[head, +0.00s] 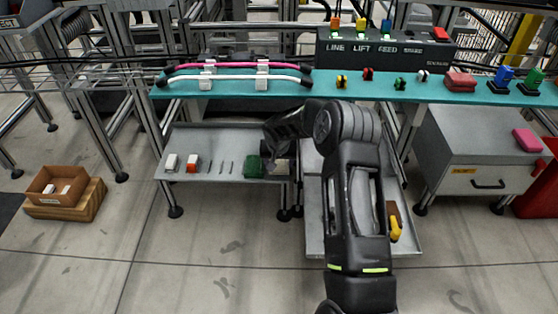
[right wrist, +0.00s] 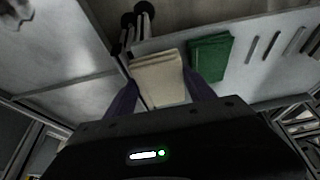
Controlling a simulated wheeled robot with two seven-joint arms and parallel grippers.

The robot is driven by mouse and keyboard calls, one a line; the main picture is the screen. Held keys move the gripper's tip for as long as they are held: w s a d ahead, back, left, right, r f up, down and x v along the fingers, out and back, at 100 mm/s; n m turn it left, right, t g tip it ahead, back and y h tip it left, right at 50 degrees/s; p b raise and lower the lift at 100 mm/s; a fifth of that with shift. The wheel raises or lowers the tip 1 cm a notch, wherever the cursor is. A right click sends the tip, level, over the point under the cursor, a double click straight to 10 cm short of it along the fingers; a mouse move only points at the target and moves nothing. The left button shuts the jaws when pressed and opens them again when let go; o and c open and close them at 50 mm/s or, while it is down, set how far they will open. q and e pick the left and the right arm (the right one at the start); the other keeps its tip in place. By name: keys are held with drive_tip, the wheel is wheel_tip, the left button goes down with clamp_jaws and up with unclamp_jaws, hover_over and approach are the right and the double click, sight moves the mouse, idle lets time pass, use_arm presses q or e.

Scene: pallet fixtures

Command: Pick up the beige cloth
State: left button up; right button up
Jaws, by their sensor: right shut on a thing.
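The beige cloth (right wrist: 158,78) is a folded pad. In the right wrist view it sits between the two dark fingers of my right gripper (right wrist: 162,98), which is shut on it. In the head view only a small part of the cloth (head: 280,169) shows beside the green cloth, at the right end of the grey lower tray. I cannot tell whether the cloth is clear of the tray. My left gripper is not in view.
The green cloth (head: 254,167) lies close beside the beige one; it also shows in the right wrist view (right wrist: 211,57). The grey tray (head: 225,140) holds small parts farther left. The teal shelf (head: 320,84) with hoses and connectors runs just behind and above.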

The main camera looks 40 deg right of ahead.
drive_tip(key=s+a, duration=1)
drive_tip(key=s, duration=0.3)
drive_tip(key=shift+s+b, duration=0.2)
drive_tip(key=shift+b, duration=0.25)
drive_tip(key=shift+f, duration=0.1)
